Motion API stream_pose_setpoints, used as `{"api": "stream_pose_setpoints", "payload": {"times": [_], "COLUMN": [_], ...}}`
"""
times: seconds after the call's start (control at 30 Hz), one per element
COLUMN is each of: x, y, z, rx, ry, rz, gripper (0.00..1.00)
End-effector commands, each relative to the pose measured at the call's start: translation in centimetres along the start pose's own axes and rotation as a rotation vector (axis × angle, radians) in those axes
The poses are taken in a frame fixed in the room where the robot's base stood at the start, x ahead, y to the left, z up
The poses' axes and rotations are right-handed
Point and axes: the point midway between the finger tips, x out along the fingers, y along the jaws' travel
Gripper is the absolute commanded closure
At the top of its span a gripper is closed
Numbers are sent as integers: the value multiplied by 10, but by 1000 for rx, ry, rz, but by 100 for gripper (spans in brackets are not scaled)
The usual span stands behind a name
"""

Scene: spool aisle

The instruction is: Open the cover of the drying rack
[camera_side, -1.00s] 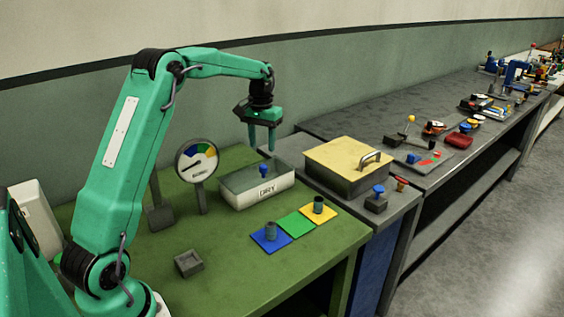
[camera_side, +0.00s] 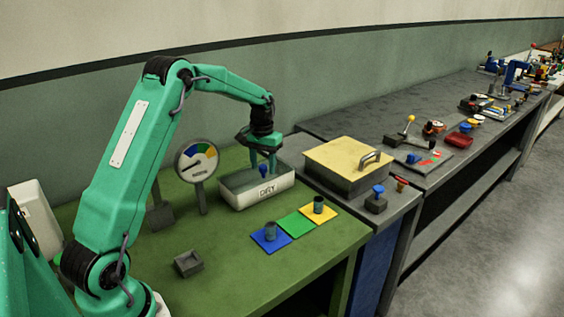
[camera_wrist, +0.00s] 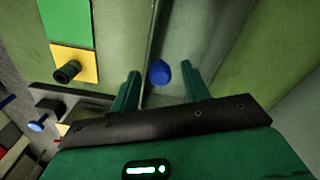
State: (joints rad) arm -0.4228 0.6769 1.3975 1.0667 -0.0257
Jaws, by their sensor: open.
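The drying rack is a pale box marked DRY (camera_side: 267,191) near the back right of the green table. Its cover (camera_side: 240,182) looks grey-green and see-through and lies across the top. A blue knob (camera_side: 263,171) stands up from the cover. My gripper (camera_side: 263,167) points down over the box, with its fingers around the knob's height. In the wrist view the blue knob (camera_wrist: 159,73) shows between the two open fingers of my gripper (camera_wrist: 160,72). Exact contact with the cover is hidden.
A dial gauge (camera_side: 197,162) stands just left of the box. Blue, green and yellow pads (camera_side: 297,224) lie in front, with dark cups on the blue and yellow ones. A yellow-lidded box (camera_side: 343,155) stands to the right. The front left of the table is mostly clear.

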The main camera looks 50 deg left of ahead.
Motion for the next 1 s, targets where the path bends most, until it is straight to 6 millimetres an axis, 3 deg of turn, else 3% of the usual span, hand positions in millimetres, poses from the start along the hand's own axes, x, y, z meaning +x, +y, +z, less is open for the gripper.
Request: {"api": "stream_pose_setpoints", "payload": {"times": [0.17,0.4,0.67,1.0], "x": [0,0,0,0], "y": [0,0,-4,-54], "z": [0,0,-2,-27], "rx": [0,0,-1,-5], "ry": [0,0,0,3], "rz": [0,0,0,0], "gripper": [53,99,100,100]}}
